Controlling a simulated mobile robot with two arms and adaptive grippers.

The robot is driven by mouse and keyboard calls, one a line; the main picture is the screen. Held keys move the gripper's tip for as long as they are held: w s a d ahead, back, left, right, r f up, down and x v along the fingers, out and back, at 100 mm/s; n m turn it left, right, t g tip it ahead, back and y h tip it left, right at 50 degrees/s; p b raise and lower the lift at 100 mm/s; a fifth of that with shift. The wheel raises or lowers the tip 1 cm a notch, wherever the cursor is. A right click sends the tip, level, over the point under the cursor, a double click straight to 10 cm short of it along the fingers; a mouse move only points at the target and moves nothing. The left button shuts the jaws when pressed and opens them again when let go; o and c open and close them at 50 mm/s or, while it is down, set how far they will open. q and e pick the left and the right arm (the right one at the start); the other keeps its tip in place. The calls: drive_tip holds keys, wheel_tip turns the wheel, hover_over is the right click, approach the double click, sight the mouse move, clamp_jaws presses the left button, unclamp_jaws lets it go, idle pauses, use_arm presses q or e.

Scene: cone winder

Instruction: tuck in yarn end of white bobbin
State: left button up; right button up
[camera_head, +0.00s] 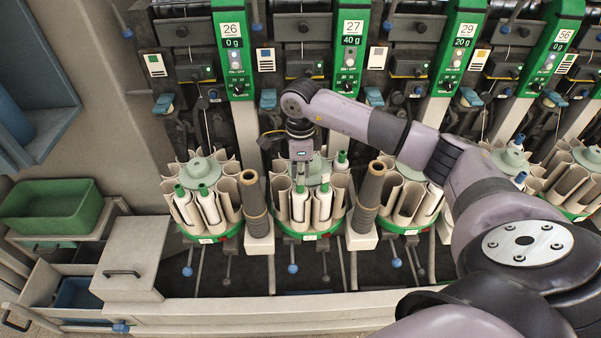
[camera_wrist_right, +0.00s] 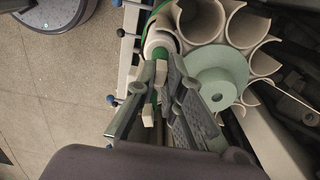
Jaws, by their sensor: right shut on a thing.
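A white bobbin (camera_head: 300,206) with a green tube top stands upright in a front slot of the round magazine under the unit marked 27. My right gripper (camera_head: 301,172) reaches down onto its top from above. In the right wrist view, the right gripper (camera_wrist_right: 158,76) is closed at the green tube top of the white bobbin (camera_wrist_right: 160,42). The fingers hide part of that top, and I cannot make out a loose yarn end. My left gripper is not in view.
Another white bobbin (camera_head: 323,204) stands just to the right in the same magazine. A pale green hub (camera_wrist_right: 219,78) and empty cream tubes (camera_wrist_right: 198,20) are close to the fingers. Brown posts (camera_head: 254,195) (camera_head: 369,188) flank the magazine. A green bin (camera_head: 55,207) is at the left.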

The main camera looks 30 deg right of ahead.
drive_tip(key=o, duration=0.8)
drive_tip(key=shift+o, duration=0.2)
drive_tip(key=o, duration=0.4)
drive_tip(key=shift+r, duration=0.1)
drive_tip(key=shift+r+p, duration=2)
drive_tip(key=shift+r, duration=1.4)
